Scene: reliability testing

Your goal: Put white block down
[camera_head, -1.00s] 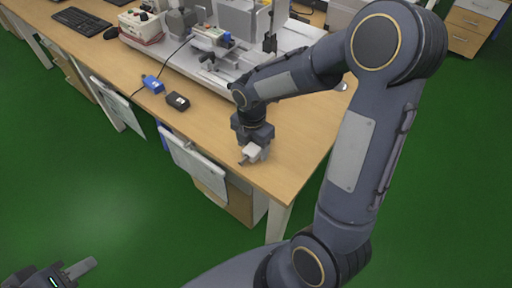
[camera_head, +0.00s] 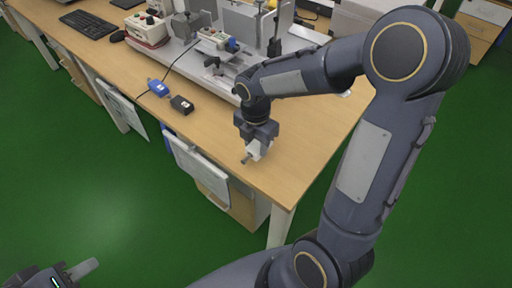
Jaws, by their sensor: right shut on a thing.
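My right gripper (camera_head: 250,157) points down over the front corner of the wooden table (camera_head: 290,170). It is shut on the white block (camera_head: 257,149), which shows between its fingers. The block is close to the tabletop near the front edge; I cannot tell whether it touches the wood. My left gripper (camera_head: 75,275) is at the bottom left, over the green floor and away from the table. Only part of it shows, with one grey finger visible, so its opening is unclear.
A blue adapter (camera_head: 157,87) and a black box (camera_head: 182,104) lie on the table left of my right gripper. A test rig on a light base (camera_head: 185,55) stands behind. The keyboard (camera_head: 88,24) is at the far left. Bare wood lies right of the gripper.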

